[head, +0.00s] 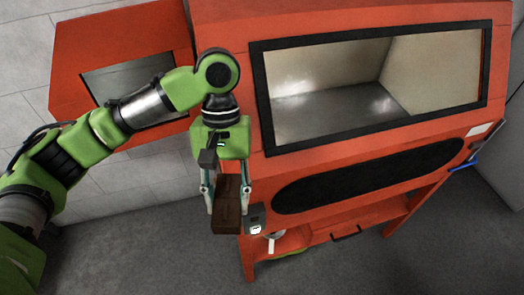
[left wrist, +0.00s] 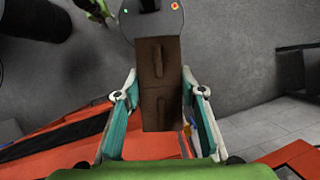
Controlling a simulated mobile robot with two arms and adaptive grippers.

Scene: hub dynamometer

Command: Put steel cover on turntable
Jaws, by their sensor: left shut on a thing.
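My left gripper (head: 226,195) is in front of the red cabinet's left side, pointing down. Its fingers are on both sides of a dark brown, blocky piece (head: 228,212), and it is shut on it. In the left wrist view the brown piece (left wrist: 159,85) lies between the fingers (left wrist: 160,118) and shows raised ridges. I cannot tell whether this piece is the steel cover; nothing else in view looks clearly like one. I cannot make out a turntable. My right gripper is not in view.
The red cabinet (head: 360,165) has a black-framed window (head: 380,85) onto a bare metal interior. A small grey box (head: 255,219) is close beside the brown piece. A lower shelf (head: 290,240) is under the cabinet. Another red unit (head: 90,40) stands left. Grey floor (head: 150,255) is clear.

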